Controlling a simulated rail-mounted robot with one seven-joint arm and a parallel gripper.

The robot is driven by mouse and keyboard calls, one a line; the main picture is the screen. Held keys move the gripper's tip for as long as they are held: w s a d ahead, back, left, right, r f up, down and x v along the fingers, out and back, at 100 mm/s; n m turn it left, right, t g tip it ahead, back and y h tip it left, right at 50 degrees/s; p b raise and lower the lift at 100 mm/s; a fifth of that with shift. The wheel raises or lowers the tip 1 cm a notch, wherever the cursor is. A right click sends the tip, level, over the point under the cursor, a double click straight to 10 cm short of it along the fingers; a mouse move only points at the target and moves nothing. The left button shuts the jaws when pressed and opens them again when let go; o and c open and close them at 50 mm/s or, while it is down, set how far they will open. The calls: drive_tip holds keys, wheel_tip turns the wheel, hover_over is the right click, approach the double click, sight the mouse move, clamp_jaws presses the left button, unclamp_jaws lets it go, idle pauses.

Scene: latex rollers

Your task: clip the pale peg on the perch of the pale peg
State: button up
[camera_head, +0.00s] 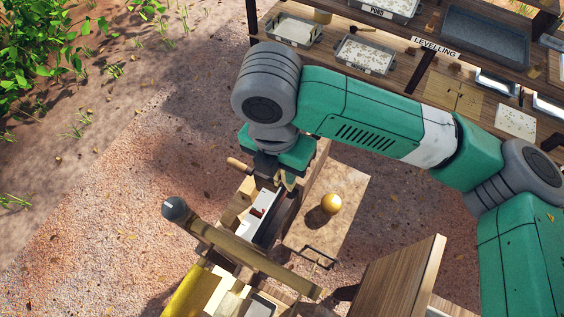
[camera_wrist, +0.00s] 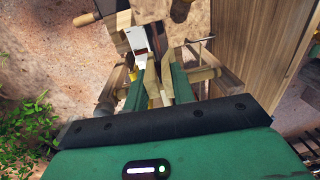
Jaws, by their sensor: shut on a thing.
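My gripper (camera_head: 281,177) hangs below the grey wrist over the wooden roller stand. In the wrist view its two green fingers (camera_wrist: 158,80) point away and close toward each other. A small tan wooden piece (camera_head: 289,182), apparently the pale peg, shows at the fingertips in the head view. The fingers are shut on it, but its shape is mostly hidden by the fingers and the wrist. I cannot make out the perch of the pale peg among the wooden parts around the gripper.
A long wooden lever (camera_head: 250,257) with a grey ball end crosses in front of the stand. A board (camera_head: 348,185) carries a yellow ball (camera_head: 331,204). A white part (camera_head: 262,204) lies beside the fingers. A wooden panel (camera_head: 405,275) stands at right; shelves with trays (camera_head: 365,54) are behind.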

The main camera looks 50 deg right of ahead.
drive_tip(key=shift+f+b, duration=1.75)
drive_tip(key=shift+f, duration=0.95)
drive_tip(key=shift+d, duration=0.1)
drive_tip(key=shift+f+b, duration=0.85)
drive_tip(key=shift+f, duration=0.35)
drive_tip(key=shift+o, duration=1.1)
